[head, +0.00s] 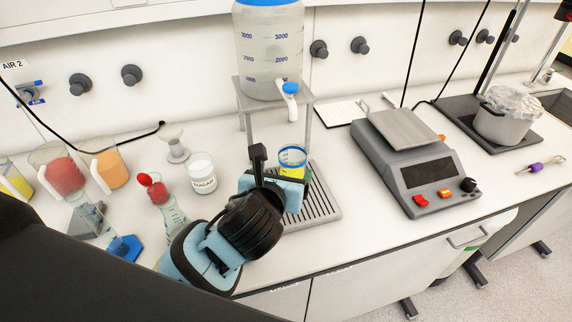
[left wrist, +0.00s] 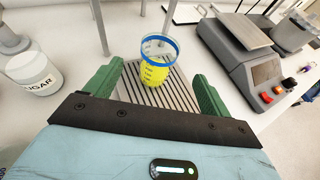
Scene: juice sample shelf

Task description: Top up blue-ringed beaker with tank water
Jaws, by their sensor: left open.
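The blue-ringed beaker (head: 292,157) holds yellow liquid and stands upright on the slatted drip tray (head: 322,205). It also shows in the left wrist view (left wrist: 158,62), with the blue ring near its rim. The water tank (head: 268,50) stands on a raised stand above, with its blue-topped white tap (head: 290,92) over the beaker. No water stream shows. My left gripper (head: 282,174) is open in front of the beaker. In the left wrist view its green fingers (left wrist: 156,88) are spread, with the beaker between and just beyond their tips. My right gripper is not seen.
A balance (head: 418,165) stands to the right. Stand legs flank the tray.

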